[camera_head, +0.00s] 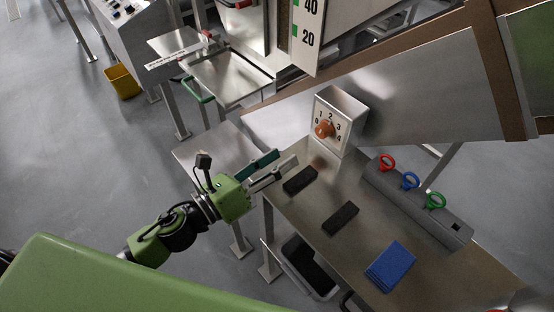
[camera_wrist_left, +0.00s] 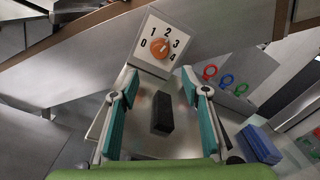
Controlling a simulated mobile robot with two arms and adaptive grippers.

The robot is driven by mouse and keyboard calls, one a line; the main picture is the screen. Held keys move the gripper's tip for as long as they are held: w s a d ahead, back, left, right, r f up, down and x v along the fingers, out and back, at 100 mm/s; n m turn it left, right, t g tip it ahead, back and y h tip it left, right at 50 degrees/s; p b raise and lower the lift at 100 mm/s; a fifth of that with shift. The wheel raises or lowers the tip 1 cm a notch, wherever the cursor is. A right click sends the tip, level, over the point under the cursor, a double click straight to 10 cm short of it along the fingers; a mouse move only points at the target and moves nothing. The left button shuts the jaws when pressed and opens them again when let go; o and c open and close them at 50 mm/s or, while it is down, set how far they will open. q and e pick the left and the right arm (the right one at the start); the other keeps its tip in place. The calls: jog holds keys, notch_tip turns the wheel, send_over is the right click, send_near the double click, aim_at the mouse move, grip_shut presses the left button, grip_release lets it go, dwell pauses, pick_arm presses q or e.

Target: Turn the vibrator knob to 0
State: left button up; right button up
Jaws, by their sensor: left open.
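The vibrator knob (camera_head: 323,129) is a round orange-red knob on a white square dial plate (camera_head: 331,112) marked 0 to 4, on the front of a box at the table's far end. In the left wrist view the knob (camera_wrist_left: 160,49) is seen nearly head-on, above and beyond the fingers; its pointer seems to face upper right, but is too small to read surely. My left gripper (camera_head: 283,167) is open and empty, left of and nearer than the dial, apart from it. In the left wrist view its teal-padded fingers (camera_wrist_left: 159,85) are spread wide. My right gripper is not seen.
Black blocks (camera_head: 300,180) (camera_head: 340,218) and a blue block (camera_head: 390,267) lie on the metal table (camera_head: 362,188). A grey holder (camera_head: 415,205) with red, blue and green rings runs along its right side. A slanted metal chute (camera_head: 430,85) rises behind the dial box.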

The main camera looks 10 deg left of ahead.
aim_at(319, 134)
pick_arm(q)
jog(key=shift+s+a+r+m, duration=0.1)
jog(key=shift+s+m, duration=0.1)
jog(key=shift+m, duration=0.9)
jog(key=m, duration=0.3)
jog(key=shift+s+a+m+p, duration=0.2)
jog(key=shift+s+m+p, duration=0.1)
jog(key=shift+m, duration=0.1)
jog(key=p+x, duration=0.4)
jog(key=x, duration=0.8)
jog(key=shift+w+d, duration=0.1)
jog(key=shift+w, duration=0.15)
jog(key=shift+w+d+f+p, duration=0.2)
jog(key=shift+w+d+p, duration=0.2)
jog(key=shift+w, duration=0.1)
jog(key=c, duration=1.1)
